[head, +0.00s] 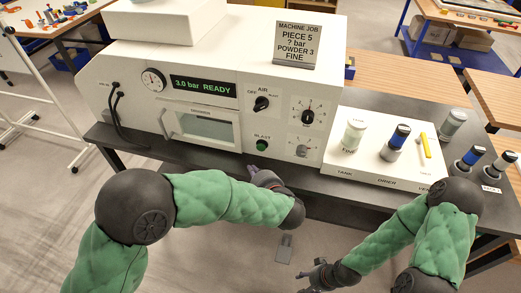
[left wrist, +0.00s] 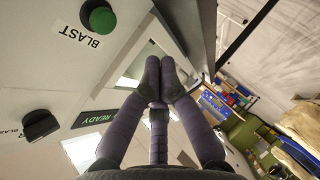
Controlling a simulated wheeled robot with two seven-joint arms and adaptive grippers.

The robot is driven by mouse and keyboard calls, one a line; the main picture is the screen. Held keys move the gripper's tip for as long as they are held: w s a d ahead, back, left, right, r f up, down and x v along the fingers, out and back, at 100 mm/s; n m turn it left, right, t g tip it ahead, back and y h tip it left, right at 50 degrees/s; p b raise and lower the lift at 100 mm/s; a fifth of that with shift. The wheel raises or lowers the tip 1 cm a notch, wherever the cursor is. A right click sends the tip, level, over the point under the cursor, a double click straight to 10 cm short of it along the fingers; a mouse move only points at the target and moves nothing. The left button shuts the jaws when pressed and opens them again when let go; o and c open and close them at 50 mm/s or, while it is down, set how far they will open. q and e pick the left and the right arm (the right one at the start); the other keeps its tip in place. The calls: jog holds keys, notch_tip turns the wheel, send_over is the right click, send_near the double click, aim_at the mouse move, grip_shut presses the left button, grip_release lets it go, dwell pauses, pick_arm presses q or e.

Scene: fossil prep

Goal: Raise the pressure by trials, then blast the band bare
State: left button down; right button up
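The white blasting cabinet (head: 250,60) carries a display (head: 203,86) reading "3.0 bar READY" and a round gauge (head: 153,79). The black air knob (head: 261,103), a dial knob (head: 307,117) and a lower knob (head: 302,150) sit right of the window (head: 205,128). The green blast button (head: 262,145) also shows in the left wrist view (left wrist: 101,18). My left gripper (head: 259,176) is just below and in front of that button, apart from it; its fingertips (left wrist: 160,73) meet, empty. My right gripper (head: 310,275) hangs low before the table, its fingers unclear. The band cannot be made out.
A sign (head: 297,43) reads "PIECE 5, ? bar, POWDER 3 FINE". Right of the cabinet, a white stand (head: 375,178) holds a pale jar (head: 354,135), a blue-topped bottle (head: 397,140) and a yellow-handled tool (head: 424,146). Several more containers stand at the right edge. A grey pedal (head: 285,247) lies on the floor.

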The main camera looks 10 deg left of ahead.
pick_arm(q)
jog(key=w, duration=0.4)
jog(key=shift+w+d+b, duration=0.1)
jog(key=shift+w+b, duration=0.05)
jog(key=shift+b, duration=0.2)
jog(key=shift+w, duration=0.9)
jog(key=shift+w, duration=0.1)
dwell(0.4)
jog(key=shift+w, duration=0.3)
jog(key=shift+w+r, duration=0.1)
jog(key=shift+w, duration=0.35)
dwell(3.5)
jog(key=shift+s, duration=0.15)
jog(key=shift+s+p, duration=0.5)
jog(key=shift+s, duration=0.25)
jog(key=shift+s+p, duration=0.7)
jog(key=shift+s, duration=1.8)
